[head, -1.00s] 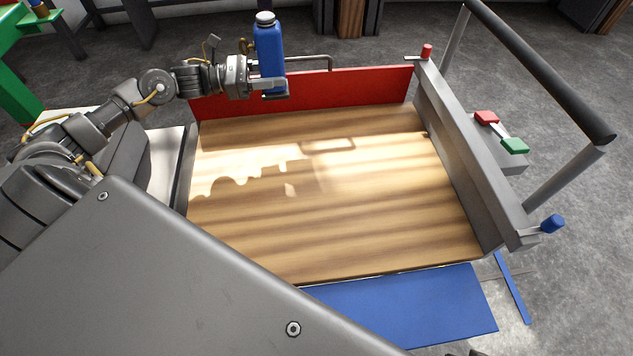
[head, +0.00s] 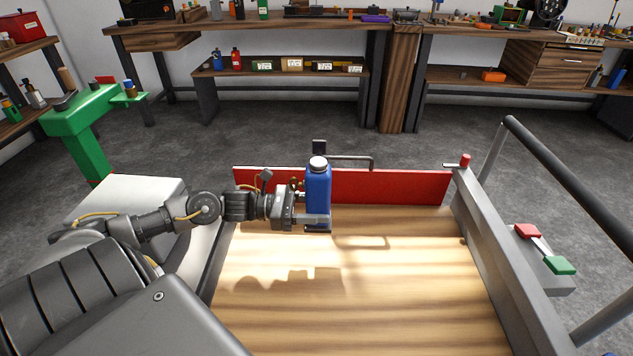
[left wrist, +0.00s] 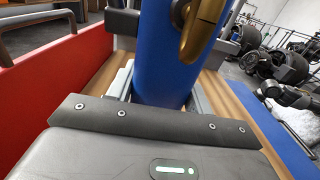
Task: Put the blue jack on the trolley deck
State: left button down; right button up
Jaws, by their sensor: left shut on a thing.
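The blue jack (head: 318,188) is an upright blue cylinder with a pale cap. My left gripper (head: 317,222) is shut on its lower part, coming from the left. Jack and gripper are over the far part of the wooden trolley deck (head: 370,300), in front of the red end board. A shadow lies on the deck nearer to me, and the jack seems to be above the wood; the exact gap is unclear. In the left wrist view the jack (left wrist: 158,70) stands between the fingers, with a brass-coloured part on its side. My right gripper is not in view.
The red board (head: 400,187) closes the deck's far edge, with a grey handle behind it. A grey rail (head: 497,255) with red and green pedals beside it bounds the right side. The deck is otherwise clear. A green stand (head: 85,125) is at left; workbenches stand behind.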

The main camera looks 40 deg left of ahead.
pick_arm(q)
jog(key=s+d+f, duration=0.2)
jog(key=f, duration=0.1)
jog(key=s+f, duration=0.1)
jog(key=f, duration=0.1)
jog(key=shift+d, duration=0.4)
notch_tip(320, 180, down, 3)
jog(key=shift+s+d+r, duration=0.1)
jog(key=shift+s+d, duration=0.05)
jog(key=shift+f, duration=0.3)
jog(key=shift+f, duration=0.15)
jog(key=c, duration=0.6)
grip_release()
jog(key=shift+s+f, duration=0.1)
